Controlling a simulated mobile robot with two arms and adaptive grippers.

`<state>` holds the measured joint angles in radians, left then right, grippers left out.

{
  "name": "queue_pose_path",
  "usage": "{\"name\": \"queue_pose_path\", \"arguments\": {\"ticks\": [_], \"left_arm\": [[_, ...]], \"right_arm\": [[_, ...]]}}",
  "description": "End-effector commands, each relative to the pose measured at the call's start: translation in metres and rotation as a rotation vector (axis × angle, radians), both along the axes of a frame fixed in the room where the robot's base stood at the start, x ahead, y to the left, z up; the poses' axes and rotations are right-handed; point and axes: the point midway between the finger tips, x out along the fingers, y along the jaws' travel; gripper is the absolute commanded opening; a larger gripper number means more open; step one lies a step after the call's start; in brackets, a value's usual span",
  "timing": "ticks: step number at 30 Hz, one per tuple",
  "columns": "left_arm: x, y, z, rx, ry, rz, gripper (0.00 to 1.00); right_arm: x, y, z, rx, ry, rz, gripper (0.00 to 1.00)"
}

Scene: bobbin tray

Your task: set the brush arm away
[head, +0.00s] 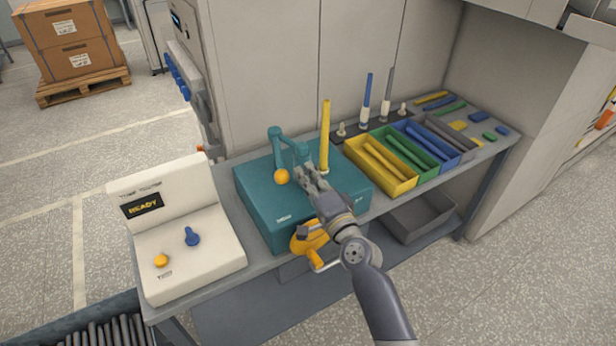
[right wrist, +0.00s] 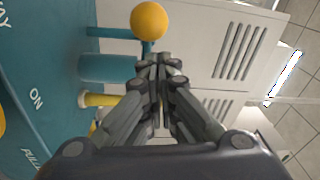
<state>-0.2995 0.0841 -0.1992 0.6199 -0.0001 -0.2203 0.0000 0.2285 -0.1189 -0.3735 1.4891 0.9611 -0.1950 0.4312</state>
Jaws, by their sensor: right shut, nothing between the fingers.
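The brush arm (head: 276,150) is a teal bent arm with an orange ball knob (head: 282,177), on top of a teal machine box (head: 262,208). In the right wrist view the orange knob (right wrist: 149,20) sits just beyond my fingertips, with a teal bar (right wrist: 110,68) at the left. My right gripper (head: 301,170) is shut and empty over the box, close to the knob's right. In the right wrist view its fingertips (right wrist: 158,60) are together and appear apart from the knob. The lettering "ON" and part of "AWAY" shows on the teal face. My left gripper is not in view.
A yellow rod (head: 325,140) stands upright on the box, right of my gripper. Yellow (head: 375,183), green (head: 408,162) and blue (head: 430,145) trays stand to the right. A white tester (head: 215,248) reading "READY" stands left. A yellow handle (head: 309,240) juts from the box front.

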Motion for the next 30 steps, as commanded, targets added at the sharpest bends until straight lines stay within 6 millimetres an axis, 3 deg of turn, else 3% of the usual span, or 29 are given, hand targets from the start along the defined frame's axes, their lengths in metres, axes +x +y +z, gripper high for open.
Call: {"name": "queue_pose_path", "arguments": {"ticks": [2, 9, 15, 21, 30], "left_arm": [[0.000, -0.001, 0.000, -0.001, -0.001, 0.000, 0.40], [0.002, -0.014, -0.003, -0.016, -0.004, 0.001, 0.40], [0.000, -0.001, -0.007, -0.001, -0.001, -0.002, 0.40], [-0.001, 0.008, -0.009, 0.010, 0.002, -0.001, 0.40], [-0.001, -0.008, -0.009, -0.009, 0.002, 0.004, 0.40]], "right_arm": [[0.000, -0.006, 0.000, 0.002, 0.001, -0.008, 0.00], [-0.049, -0.014, -0.003, 0.002, -0.002, -0.016, 0.00], [-0.079, -0.018, -0.004, 0.001, -0.004, -0.016, 0.00], [-0.092, -0.020, -0.004, 0.000, -0.004, -0.017, 0.00], [-0.093, -0.020, -0.003, 0.000, -0.006, -0.017, 0.00]]}}
